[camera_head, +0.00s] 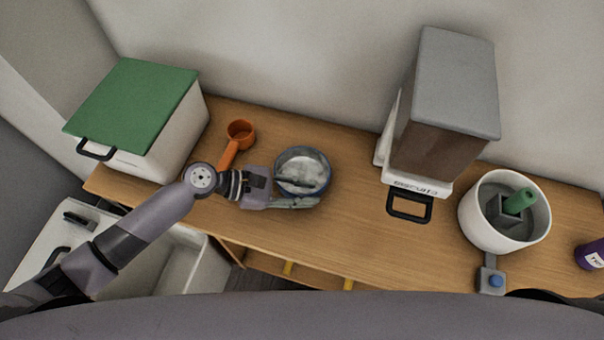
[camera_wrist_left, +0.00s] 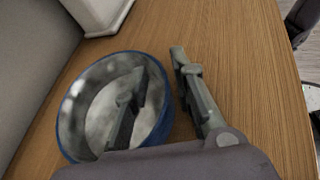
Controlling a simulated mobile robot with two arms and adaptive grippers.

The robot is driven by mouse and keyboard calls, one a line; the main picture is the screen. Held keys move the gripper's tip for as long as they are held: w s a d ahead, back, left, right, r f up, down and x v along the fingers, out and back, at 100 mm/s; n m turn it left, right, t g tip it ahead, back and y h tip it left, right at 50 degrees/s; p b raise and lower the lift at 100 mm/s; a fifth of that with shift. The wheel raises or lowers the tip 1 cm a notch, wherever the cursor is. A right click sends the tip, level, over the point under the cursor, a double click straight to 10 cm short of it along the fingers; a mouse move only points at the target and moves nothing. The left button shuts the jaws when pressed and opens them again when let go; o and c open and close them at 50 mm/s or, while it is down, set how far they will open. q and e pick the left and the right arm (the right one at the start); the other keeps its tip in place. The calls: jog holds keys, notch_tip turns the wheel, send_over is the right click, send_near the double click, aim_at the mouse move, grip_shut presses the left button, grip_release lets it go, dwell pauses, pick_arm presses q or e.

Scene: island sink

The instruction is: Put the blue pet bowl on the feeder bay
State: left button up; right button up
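The blue pet bowl (camera_head: 287,165) stands upright on the wooden counter, mid-left. It has a blue outside and a grey, shiny inside; it also shows in the left wrist view (camera_wrist_left: 67,120). My left gripper (camera_head: 300,192) straddles the bowl's near rim, with one finger inside the bowl and one outside. The fingers are apart, with gaps to the bowl wall in the left wrist view (camera_wrist_left: 160,85). I cannot tell which part is the bay. My right gripper is not in view.
A green-lidded white bin (camera_head: 140,105) and an orange scoop (camera_head: 238,140) are to the left. A white tub (camera_head: 480,225), a blue-buttoned grey block (camera_head: 491,280) and a purple can (camera_head: 590,255) are to the right. Counter between bowl and feeder (camera_head: 355,190) is clear.

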pick_arm(q)
grip_shut()
jog(key=shift+r, duration=0.1)
dwell(0.4)
